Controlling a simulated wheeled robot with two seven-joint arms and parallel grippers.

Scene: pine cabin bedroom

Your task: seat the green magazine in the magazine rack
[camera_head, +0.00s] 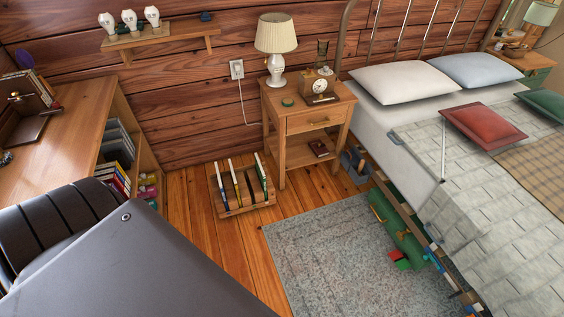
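Neither my left nor my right gripper is in view. A large dark grey surface fills the lower left of the picture and hides the floor there.
The nightstand (307,127) bears a lamp (276,47), a clock and a small green item. The bed (470,185) takes up the right side. A green rolled item (397,228) lies beside it. A grey rug (340,255) covers the middle floor. A desk (62,125) stands left.

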